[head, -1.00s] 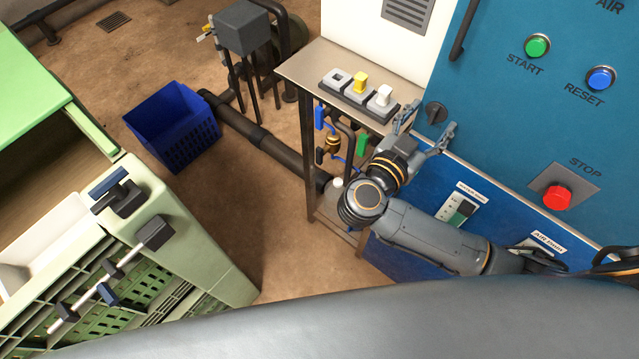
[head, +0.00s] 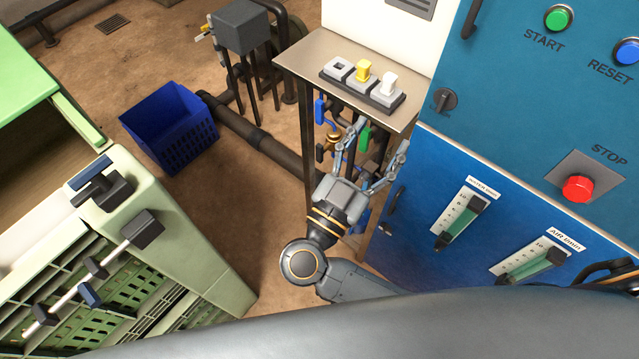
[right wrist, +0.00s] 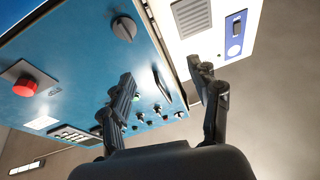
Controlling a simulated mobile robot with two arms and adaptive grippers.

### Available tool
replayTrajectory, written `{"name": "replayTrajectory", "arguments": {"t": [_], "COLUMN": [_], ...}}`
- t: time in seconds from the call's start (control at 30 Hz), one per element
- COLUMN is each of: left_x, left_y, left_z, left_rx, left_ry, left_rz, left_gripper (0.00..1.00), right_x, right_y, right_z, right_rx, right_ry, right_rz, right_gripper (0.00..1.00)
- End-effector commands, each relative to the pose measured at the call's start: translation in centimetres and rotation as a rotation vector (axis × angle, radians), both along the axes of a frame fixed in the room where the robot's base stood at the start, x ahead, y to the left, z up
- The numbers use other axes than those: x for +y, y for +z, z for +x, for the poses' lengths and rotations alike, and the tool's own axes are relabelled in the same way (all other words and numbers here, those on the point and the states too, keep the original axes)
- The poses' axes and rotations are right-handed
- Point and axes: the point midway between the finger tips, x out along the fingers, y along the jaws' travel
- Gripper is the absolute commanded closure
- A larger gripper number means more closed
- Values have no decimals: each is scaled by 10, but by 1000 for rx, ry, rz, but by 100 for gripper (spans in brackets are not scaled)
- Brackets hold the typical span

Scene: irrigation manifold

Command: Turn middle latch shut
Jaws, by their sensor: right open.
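My right gripper (head: 378,146) is open and empty, its fingers spread at the front edge of the small metal table, in front of the pipework under it. In the right wrist view the open fingers (right wrist: 165,80) have nothing between them. Under the table are a blue handle (head: 320,111), a brass fitting (head: 332,140) and a green handle (head: 366,137); the gripper partly hides this area. Black fittings with bright rods (head: 118,252) sit on the green cabinet at left. I cannot tell which part is the middle latch. My left gripper is not in view.
Three switch blocks (head: 362,84) stand on the metal table (head: 300,60). The blue panel (head: 520,120) at right carries a black knob (head: 444,101), buttons and a red stop button (head: 578,188). A blue crate (head: 170,140) stands on the open brown floor.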

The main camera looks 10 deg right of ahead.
Motion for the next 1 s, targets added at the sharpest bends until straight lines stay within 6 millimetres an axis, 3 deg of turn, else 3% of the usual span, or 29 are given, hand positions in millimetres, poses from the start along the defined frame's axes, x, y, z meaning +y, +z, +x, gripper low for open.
{"name": "replayTrajectory", "arguments": {"t": [0.4, 1.0], "left_x": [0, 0], "left_y": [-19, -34], "left_z": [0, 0], "left_rx": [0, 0], "left_ry": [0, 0], "left_rz": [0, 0], "left_gripper": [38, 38], "right_x": [40, 72], "right_y": [-60, -168], "right_z": [47, 76], "right_rx": [-112, 25], "right_ry": [281, 594], "right_rz": [-235, -349], "right_gripper": [38, 38]}}
